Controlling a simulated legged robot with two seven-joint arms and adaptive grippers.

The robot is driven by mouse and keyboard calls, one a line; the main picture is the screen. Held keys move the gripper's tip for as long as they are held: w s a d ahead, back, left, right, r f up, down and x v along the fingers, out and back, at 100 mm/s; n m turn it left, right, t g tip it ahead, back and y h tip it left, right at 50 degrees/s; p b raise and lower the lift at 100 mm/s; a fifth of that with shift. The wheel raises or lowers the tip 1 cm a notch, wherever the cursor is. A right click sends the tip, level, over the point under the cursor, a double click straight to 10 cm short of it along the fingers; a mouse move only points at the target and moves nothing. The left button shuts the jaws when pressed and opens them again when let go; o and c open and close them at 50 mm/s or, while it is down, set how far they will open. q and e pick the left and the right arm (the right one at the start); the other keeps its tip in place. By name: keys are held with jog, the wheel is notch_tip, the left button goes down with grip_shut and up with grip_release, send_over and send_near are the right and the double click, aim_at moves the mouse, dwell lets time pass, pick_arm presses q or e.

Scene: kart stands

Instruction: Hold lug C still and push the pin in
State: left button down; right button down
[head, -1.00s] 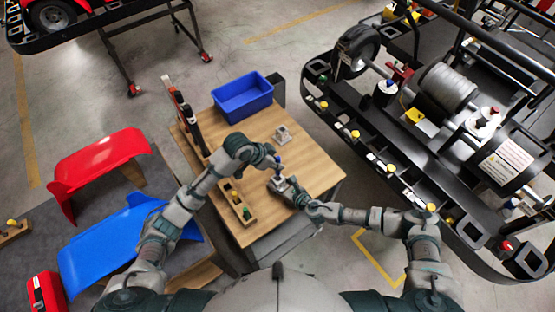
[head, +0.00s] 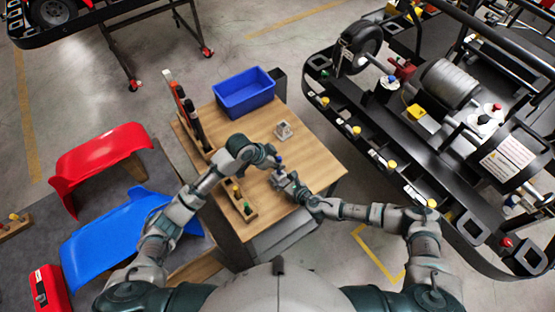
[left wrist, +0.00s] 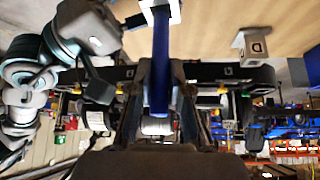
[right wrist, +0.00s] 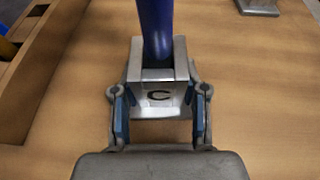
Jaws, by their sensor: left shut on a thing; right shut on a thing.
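Lug C is a grey metal block marked "C" (right wrist: 158,94), standing on the wooden table. It also shows in the head view (head: 277,179). My right gripper (right wrist: 160,112) is shut on it, one finger on each side. The blue pin (right wrist: 155,28) stands roughly upright over the lug. Its lower end goes down behind the lug's front wall at the opening; how deep it sits is hidden. The pin shows long and blue in the left wrist view (left wrist: 161,60). My left gripper (left wrist: 160,88) is shut on the pin from above.
A second lug marked "D" (left wrist: 253,46) stands farther back on the table (head: 310,160). A blue bin (head: 244,93) sits at the back. A wooden block with coloured pins (head: 238,200) and a tool rack (head: 190,120) line the left edge. A kart frame (head: 400,150) stands at right.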

aim_at(278, 158)
pick_arm(q)
jog(key=shift+f, duration=2.4)
pick_arm(e)
jog(key=shift+s+d+f, duration=0.15)
jog(key=shift+s+f, duration=0.1)
jog(key=shift+f, duration=0.2)
pick_arm(q)
jog(key=c, duration=1)
grip_release()
notch_tip(278, 158, up, 10)
jog(key=shift+f, duration=0.1)
pick_arm(e)
jog(key=c, duration=0.5)
grip_release()
